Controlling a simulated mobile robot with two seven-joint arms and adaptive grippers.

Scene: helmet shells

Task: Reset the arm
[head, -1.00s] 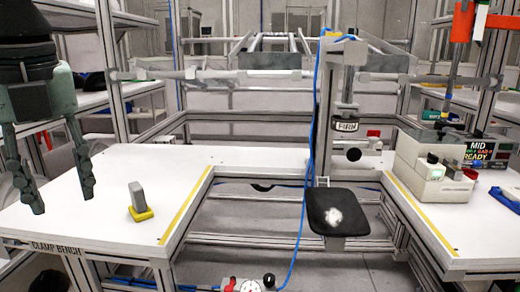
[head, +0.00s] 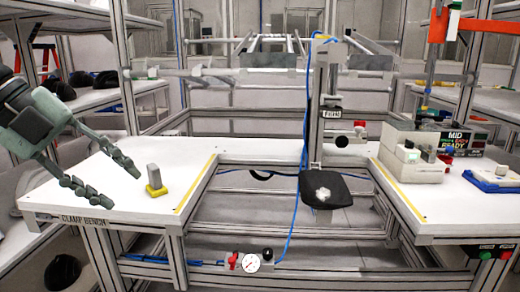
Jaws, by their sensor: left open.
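My left gripper (head: 112,183) is at the left of the head view, tilted down to the right. Its two fingers are spread apart with nothing between them. The fingers are over the left part of the white clamp bench (head: 105,225). A small grey block on a yellow base (head: 155,181) stands upright on the bench, just right of the upper fingertip, with a small gap in the picture. My right gripper is not in view.
A black pad with a pale patch (head: 325,190) sits on the central press column (head: 322,115). A beige control box (head: 412,155) stands on the right bench, with a blue-and-white tray (head: 490,178) beside it. A gauge (head: 251,263) is low in front. Yellow strips edge both benches.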

